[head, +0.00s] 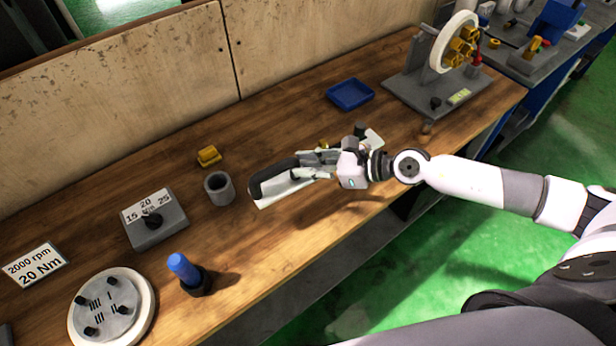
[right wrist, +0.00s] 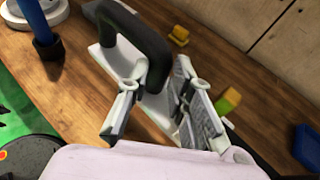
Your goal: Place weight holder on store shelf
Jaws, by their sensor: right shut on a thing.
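The weight holder appears to be the piece with a black arched handle and a flat pale base (head: 270,188). In the right wrist view its black handle (right wrist: 140,38) stands out clearly. My right gripper (head: 310,165) is shut on the handle, with a finger on each side of it in the right wrist view (right wrist: 158,85). The holder is over the middle of the wooden bench; I cannot tell if it touches the top. I cannot make out a store shelf for certain. My left gripper is not in view.
On the bench (head: 295,98) are a blue tray (head: 350,94), a grey cup (head: 219,188), a yellow block (head: 208,156), a dial box (head: 154,220), a blue-handled tool (head: 184,268), a round disc (head: 110,308) and a wheel stand (head: 445,75). A wooden panel borders the back.

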